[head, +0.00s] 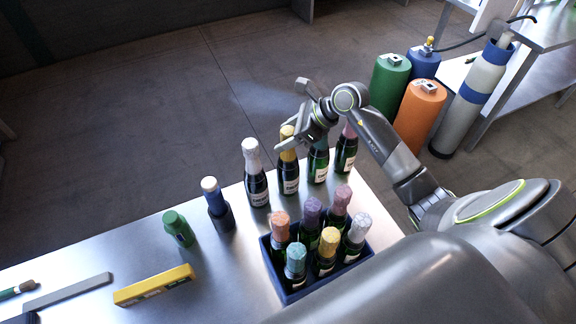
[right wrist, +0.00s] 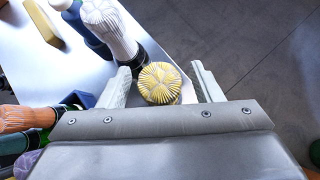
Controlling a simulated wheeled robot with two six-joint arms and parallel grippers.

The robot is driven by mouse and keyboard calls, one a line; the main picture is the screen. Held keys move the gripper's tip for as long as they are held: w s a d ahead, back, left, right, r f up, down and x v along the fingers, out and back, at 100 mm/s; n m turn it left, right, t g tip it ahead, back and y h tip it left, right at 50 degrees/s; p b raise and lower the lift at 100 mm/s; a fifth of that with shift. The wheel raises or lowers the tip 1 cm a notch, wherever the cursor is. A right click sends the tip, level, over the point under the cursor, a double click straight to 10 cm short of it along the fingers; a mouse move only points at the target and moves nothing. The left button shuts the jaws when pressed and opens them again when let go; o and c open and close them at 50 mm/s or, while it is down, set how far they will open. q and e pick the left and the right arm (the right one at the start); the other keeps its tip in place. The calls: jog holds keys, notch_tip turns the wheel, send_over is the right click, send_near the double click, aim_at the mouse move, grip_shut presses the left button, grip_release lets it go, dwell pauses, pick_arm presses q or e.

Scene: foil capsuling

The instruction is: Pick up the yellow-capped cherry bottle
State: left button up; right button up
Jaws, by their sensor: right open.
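A dark bottle with a yellow foil cap (head: 288,173) stands upright in the back row on the metal table. My right gripper (head: 296,126) is at its top, open. In the right wrist view, the yellow cap (right wrist: 159,83) sits between the two spread fingers of the right gripper (right wrist: 160,88), with a gap on each side. The bottle's body is hidden below the cap there. Another yellow-capped bottle (head: 325,256) stands in the dark blue crate (head: 292,294). I cannot read which label says cherry. My left gripper is not in view.
A white-capped bottle (head: 255,178) stands close on the left, a teal-capped bottle (head: 318,166) and pink-capped bottle (head: 346,152) on the right. The crate holds several capped bottles in front.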

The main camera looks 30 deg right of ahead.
jog(key=shift+x, duration=0.85)
grip_shut()
jog(key=shift+r, duration=0.1)
dwell(0.7)
